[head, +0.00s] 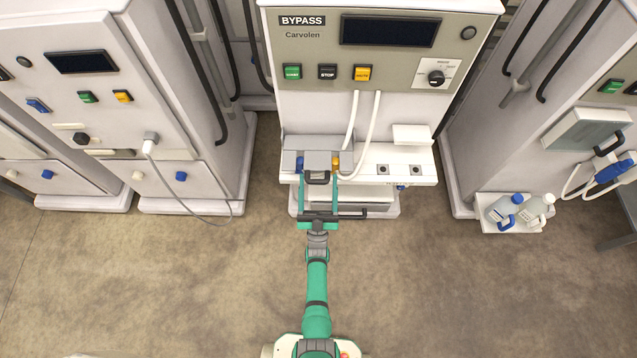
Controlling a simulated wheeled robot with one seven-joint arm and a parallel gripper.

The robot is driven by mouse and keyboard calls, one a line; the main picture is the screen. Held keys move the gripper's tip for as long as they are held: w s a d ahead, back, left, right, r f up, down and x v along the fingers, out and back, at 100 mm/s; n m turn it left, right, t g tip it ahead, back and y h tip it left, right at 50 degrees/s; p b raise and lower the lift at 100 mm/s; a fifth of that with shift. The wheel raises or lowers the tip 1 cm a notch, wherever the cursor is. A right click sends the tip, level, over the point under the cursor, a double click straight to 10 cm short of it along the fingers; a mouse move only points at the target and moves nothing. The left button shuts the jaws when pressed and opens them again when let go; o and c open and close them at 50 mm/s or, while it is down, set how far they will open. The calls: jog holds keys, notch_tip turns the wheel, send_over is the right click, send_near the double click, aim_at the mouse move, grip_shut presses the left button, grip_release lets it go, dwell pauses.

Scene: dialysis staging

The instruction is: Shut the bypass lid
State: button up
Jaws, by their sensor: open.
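The BYPASS machine (375,115) stands in the middle, with its name on a label at the top left of its panel. A grey box-like part (316,143), which seems to be the bypass housing with its lid, sits at the left of the machine's shelf. A blue connector (299,164) and a yellow connector (336,163) show at its front. How far the lid stands open is unclear from above. My gripper (318,179) is open at the front of this housing, its green fingers spread left and right. A dark piece lies between them; whether they touch the housing is unclear.
Two white hoses (352,125) hang from the panel to the shelf, just right of the housing. A drawer-like base with a dark bar lies below. Other machines stand left and right (540,120). A small shelf at right holds bottles (505,210). The floor (430,275) is clear.

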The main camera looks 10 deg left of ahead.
jog(key=v, duration=1)
jog(key=shift+s+f, duration=0.2)
jog(key=shift+f, duration=0.1)
jog(key=shift+s+f, duration=0.1)
jog(key=s+d+r+g+h, duration=0.25)
jog(key=s+g, duration=0.35)
jog(key=s, duration=0.9)
jog(key=s+r+g, duration=0.3)
jog(key=s+r, duration=0.2)
jog(key=r, duration=0.4)
jog(key=s+d+r+m+g, duration=0.1)
jog(key=s+r+g, duration=0.1)
jog(key=s+r, duration=0.3)
notch_tip(320, 180, up, 4)
jog(key=shift+s+d+r+g, duration=0.1)
jog(key=shift+s+d+g, duration=0.05)
jog(key=shift+d+g, duration=0.2)
